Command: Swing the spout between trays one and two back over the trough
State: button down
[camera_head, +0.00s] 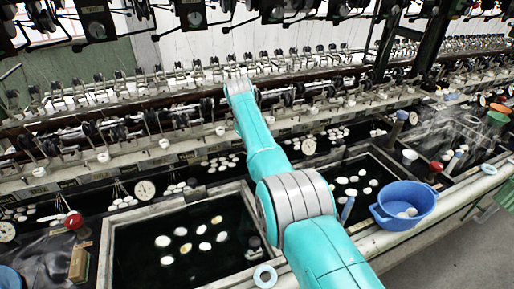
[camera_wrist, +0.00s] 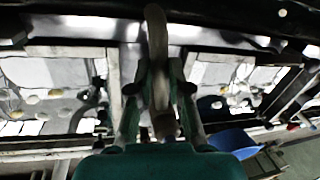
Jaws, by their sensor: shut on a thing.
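In the wrist view, my gripper (camera_wrist: 159,78) is shut on a pale, curved spout (camera_wrist: 157,30). The spout runs between the two dark green fingers, its upper end reaching toward the top edge and its lower end toward my palm. In the head view, my teal arm reaches from the bottom right over the basins toward the machine; the gripper and the spout are hidden there. A dark water tray (camera_head: 112,245) with floating cocoons lies left of my arm, and another tray (camera_head: 396,165) lies right of it. I cannot tell the trough apart surely.
A blue bowl (camera_head: 405,205) sits on the front edge at the right; it also shows in the wrist view (camera_wrist: 236,141). Red-topped posts (camera_head: 74,221) and a round dial (camera_head: 145,189) stand beside the trays. Reeling machinery fills the back.

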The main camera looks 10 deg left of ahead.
jog(key=shift+w+d+m, duration=0.1)
jog(key=shift+w+m, duration=0.05)
jog(key=shift+m, duration=0.15)
dwell(0.4)
jog(key=c, duration=1.1)
grip_release()
notch_tip(320, 180, up, 12)
jog(key=s+a, duration=0.1)
jog(key=shift+s+a, duration=0.15)
jog(key=shift+a, duration=0.25)
jog(key=shift+f, duration=0.1)
